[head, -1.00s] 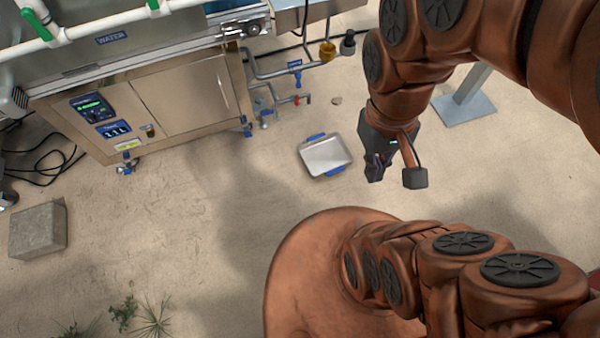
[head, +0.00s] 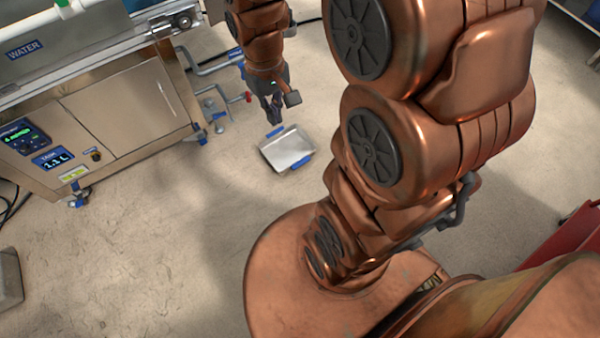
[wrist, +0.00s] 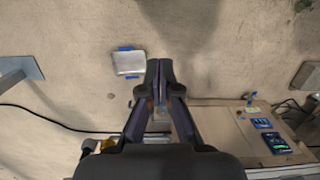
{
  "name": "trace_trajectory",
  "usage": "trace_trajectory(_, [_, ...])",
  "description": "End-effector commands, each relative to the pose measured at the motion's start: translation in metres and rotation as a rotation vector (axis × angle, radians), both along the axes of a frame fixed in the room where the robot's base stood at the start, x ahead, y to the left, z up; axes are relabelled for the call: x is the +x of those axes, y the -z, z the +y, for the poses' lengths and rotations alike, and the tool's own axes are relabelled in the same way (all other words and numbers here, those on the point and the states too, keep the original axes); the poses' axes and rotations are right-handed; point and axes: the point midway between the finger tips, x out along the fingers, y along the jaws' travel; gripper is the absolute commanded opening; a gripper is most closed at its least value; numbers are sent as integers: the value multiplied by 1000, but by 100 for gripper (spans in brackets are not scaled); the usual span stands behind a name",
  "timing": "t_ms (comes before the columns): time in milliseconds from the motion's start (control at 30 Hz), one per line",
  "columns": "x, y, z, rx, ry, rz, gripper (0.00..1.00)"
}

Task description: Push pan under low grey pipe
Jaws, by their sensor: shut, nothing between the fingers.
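The pan (head: 289,150) is a shallow light metal tray with blue handles on two ends, lying on the floor right of the steel machine. The wrist view also shows the pan (wrist: 129,63), left of the fingertips. My gripper (head: 275,117) is above the pan's far edge in the head view, shut and empty; I cannot tell its height. Its closed fingers show in the wrist view (wrist: 158,68), with a small gap in the picture between them and the pan. Grey pipe (head: 215,67) runs from the machine's right side, partly hidden behind my arm.
The steel machine (head: 130,110) with a display panel stands at left. A red valve handle (head: 248,97) sits by the pipes. A grey block (head: 9,278) is at the left edge, and a red object (head: 565,238) is at right. Floor in front of the pan is clear.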

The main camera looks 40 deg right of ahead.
Motion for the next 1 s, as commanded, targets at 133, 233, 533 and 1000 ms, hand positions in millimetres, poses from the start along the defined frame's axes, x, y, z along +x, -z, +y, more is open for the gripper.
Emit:
trace_trajectory(133, [35, 59, -16, 3, 11, -4, 0])
trace_trajectory(233, [56, 94, -28, 4, 15, -13, 0])
trace_trajectory(533, [111, 205, -66, 5, 31, -35, 0])
trace_trajectory(1000, [166, 405, -133, 0, 58, -68, 0])
